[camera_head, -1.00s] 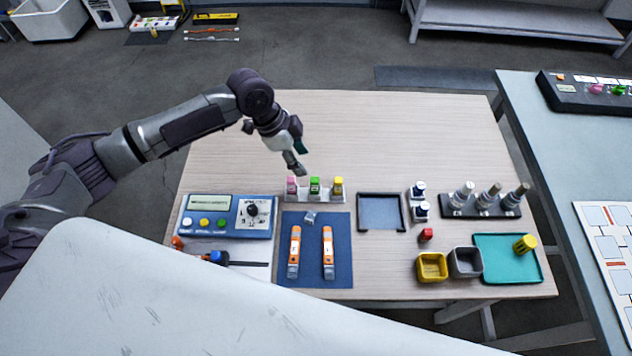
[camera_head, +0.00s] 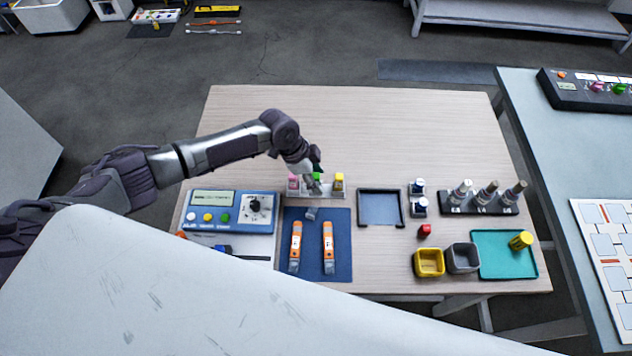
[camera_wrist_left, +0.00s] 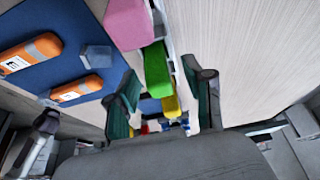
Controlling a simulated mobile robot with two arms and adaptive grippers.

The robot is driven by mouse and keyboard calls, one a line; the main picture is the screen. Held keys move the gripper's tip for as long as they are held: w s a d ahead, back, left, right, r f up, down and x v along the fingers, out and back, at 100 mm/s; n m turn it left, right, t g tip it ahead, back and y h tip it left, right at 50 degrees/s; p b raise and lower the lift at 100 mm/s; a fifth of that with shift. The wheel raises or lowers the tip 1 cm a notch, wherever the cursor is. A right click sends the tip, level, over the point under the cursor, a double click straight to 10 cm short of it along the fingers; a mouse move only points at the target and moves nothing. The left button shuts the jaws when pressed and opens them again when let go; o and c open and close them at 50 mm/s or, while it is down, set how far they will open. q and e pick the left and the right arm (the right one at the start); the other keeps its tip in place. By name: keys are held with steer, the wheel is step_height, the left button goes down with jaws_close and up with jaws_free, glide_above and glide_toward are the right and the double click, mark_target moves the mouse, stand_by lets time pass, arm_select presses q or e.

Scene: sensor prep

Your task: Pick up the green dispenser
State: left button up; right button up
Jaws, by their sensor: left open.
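The green dispenser (camera_head: 317,177) stands in a white rack (camera_head: 331,193), between a pink dispenser (camera_head: 293,182) and a yellow one (camera_head: 339,181). My right gripper is not in view.
A blue mat (camera_head: 341,265) with two orange-labelled tools and a small grey block (camera_head: 311,213) lies in front of the rack. A blue control box (camera_head: 229,212) is to the left. A dark-framed tray (camera_head: 380,207) is to the right. The table behind the rack is clear.

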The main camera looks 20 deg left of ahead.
mark_target(316, 175)
arm_select(q)
steer(key=shift+c, duration=0.2)
steer(key=shift+c, duration=1.2)
jaws_close()
steer(key=shift+r, duration=0.1)
steer(key=shift+r, duration=0.6)
step_height(316, 175, up, 3)
steer(key=shift+f+b, duration=0.15)
steer(key=shift+b, duration=0.5)
steer(key=s+d+r+b, duration=0.1)
steer(key=s+d+r, duration=0.6)
steer(key=d, duration=0.2)
steer(key=shift+d, duration=0.2)
